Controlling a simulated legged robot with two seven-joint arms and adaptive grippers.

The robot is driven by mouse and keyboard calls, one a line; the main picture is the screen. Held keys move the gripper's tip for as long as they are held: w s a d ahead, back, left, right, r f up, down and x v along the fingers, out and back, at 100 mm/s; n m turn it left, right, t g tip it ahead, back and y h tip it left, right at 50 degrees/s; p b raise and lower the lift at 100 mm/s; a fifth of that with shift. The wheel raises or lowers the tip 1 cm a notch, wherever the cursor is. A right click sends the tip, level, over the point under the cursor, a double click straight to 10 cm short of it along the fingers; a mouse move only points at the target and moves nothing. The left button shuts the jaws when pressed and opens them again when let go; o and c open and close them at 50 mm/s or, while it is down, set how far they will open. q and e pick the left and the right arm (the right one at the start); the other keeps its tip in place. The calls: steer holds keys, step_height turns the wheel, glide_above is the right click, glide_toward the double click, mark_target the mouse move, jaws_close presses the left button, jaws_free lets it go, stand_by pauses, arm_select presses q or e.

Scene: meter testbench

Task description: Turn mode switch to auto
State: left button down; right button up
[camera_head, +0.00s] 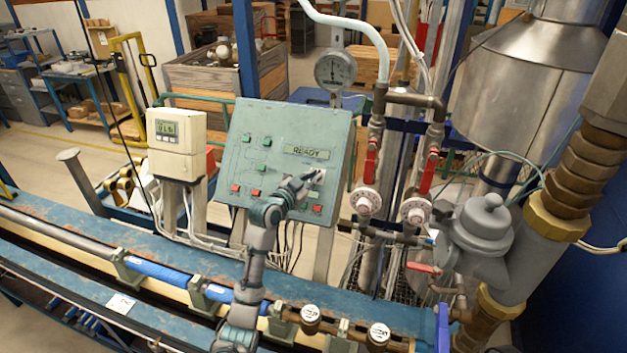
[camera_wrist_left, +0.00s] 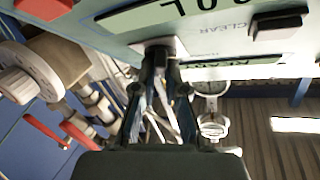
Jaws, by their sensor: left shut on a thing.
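The mode switch is on the right part of the sloped grey-green control panel (camera_head: 335,128), below its READY display (camera_head: 306,151). My left gripper (camera_head: 312,178) reaches up to the panel from below and covers most of the switch. The knob's pointer direction is hidden by the fingers. The panel (camera_wrist_left: 120,42) fills the top of that view. My right gripper is not in view.
Red and green buttons sit on the panel left of my gripper. A white meter box (camera_head: 177,135) stands left of the panel. A pressure gauge (camera_head: 335,70), pipes and red-handled valves (camera_head: 371,160) stand to the right. A blue bench rail with pipe runs in front.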

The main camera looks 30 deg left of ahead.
arm_select(q)
steer(key=shift+a+f+m+g+h+b, duration=0.2)
steer(key=shift+m+g+h, duration=0.25)
steer(key=shift+m+h, duration=0.55)
steer(key=shift+d+f+m+g+h+b, duration=0.1)
steer(key=shift+m+g+h+b, duration=0.3)
steer(key=shift+m, duration=1)
steer(key=c, duration=1.2)
jaws_free()
steer(key=shift+r, duration=0.15)
steer(key=shift+a, duration=0.15)
steer(key=shift+s+a, duration=0.2)
steer(key=shift+s, duration=0.2)
steer(key=v, duration=1.1)
